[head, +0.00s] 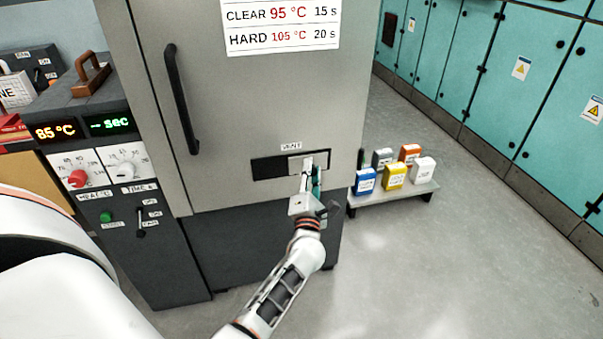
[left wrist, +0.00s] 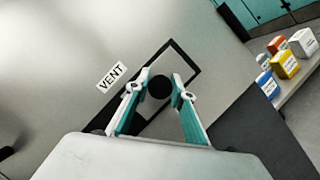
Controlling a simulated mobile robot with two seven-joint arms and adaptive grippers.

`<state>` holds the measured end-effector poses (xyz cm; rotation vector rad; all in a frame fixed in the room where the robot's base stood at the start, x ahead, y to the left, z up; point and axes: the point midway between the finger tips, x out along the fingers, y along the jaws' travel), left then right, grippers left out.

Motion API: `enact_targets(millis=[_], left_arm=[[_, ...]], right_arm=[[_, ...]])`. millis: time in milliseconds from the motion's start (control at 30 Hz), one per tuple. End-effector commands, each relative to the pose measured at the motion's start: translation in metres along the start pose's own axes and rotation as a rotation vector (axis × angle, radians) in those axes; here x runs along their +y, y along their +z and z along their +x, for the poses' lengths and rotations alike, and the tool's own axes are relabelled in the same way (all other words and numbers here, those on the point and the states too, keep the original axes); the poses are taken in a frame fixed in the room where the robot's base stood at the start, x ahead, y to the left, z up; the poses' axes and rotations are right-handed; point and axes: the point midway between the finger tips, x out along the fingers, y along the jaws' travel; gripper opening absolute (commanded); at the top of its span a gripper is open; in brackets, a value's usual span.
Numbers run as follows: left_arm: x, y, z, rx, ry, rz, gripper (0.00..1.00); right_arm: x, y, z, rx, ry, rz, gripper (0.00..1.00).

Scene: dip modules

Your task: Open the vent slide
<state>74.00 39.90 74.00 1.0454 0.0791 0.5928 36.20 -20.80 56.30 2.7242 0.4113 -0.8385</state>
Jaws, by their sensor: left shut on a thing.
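The vent (head: 268,168) is a dark rectangular slot in the grey cabinet front, below a VENT label (head: 291,146) that also shows in the left wrist view (left wrist: 112,77). A light grey slide plate (head: 322,160) covers the right part of the slot; the left part is dark. My left gripper (head: 307,165) is at the slide. In the left wrist view its fingers (left wrist: 159,88) are on either side of a round black knob (left wrist: 159,86) on the slide, and it is shut on this knob. The gripper hides part of the plate. My right gripper is not in view.
The cabinet door has a long black handle (head: 181,98). A control panel (head: 125,205) with dials stands at the left. A low shelf (head: 393,198) with several coloured containers stands close to the right of the cabinet. Teal lockers (head: 480,70) line the far right; the floor between is clear.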

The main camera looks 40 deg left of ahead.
Motion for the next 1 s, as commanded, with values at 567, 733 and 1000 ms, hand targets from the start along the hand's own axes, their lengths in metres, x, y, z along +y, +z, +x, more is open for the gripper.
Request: enact_targets(millis=[567,733,1000], left_arm=[[-0.002,0.005,0.001,-0.003,-0.001,0.000,0.40],[-0.002,0.004,0.001,-0.002,0.000,0.000,0.40],[-0.003,0.002,-0.020,0.000,-0.003,0.000,0.40]], right_arm=[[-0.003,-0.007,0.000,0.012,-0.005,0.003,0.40],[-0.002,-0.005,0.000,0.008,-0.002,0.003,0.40],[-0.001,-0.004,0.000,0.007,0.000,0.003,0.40]])
